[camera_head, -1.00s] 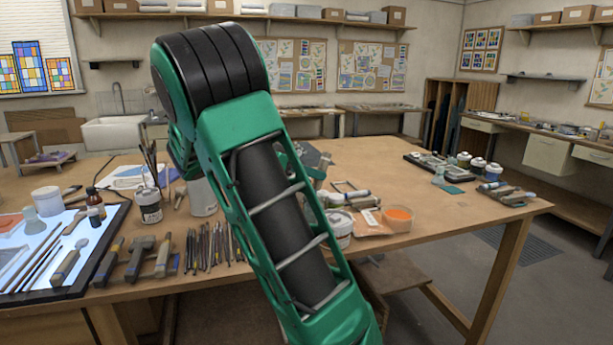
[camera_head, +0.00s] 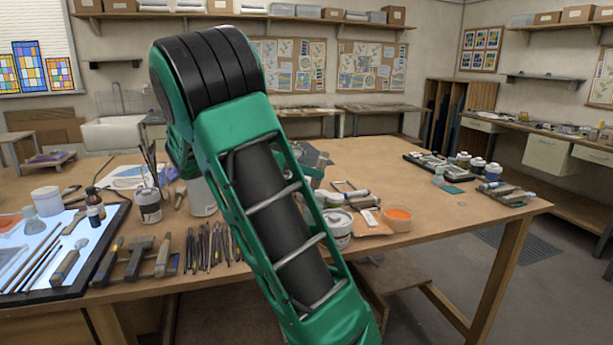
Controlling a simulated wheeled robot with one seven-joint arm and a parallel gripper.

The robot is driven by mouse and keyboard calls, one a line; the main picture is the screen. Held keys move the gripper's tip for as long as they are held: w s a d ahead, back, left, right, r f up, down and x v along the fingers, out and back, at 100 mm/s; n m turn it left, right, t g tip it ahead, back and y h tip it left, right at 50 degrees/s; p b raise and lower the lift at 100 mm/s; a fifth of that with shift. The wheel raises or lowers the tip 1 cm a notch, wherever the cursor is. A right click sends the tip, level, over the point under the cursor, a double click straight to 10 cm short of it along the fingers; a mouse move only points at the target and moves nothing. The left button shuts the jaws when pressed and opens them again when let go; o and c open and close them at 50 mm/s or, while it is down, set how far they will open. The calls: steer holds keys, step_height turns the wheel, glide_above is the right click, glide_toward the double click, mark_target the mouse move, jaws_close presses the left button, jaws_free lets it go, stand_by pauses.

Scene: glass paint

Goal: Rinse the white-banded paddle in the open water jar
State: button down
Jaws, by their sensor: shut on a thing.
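My green and black arm fills the middle of the head view and hides part of the worktable (camera_head: 440,215). A small green and grey part of my wrist shows just right of the arm, above the table. My gripper's fingers are hidden behind the arm. I cannot make out the white-banded paddle. A pale grey pot (camera_head: 201,197) stands left of the arm, partly hidden by it; I cannot tell whether it is the open water jar. A clear glass vessel (camera_head: 33,222) stands on the light panel at the left.
A can with brushes (camera_head: 148,206) and thick-handled tools (camera_head: 137,262) stand or lie left of my arm. Several lidded jars (camera_head: 478,165) stand farther right. The table's right-centre is mostly clear.

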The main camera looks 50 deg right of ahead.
steer(key=shift+s, duration=0.15)
steer(key=shift+s, duration=0.5)
steer(key=shift+w, duration=0.1)
stand_by(0.7)
stand_by(0.9)
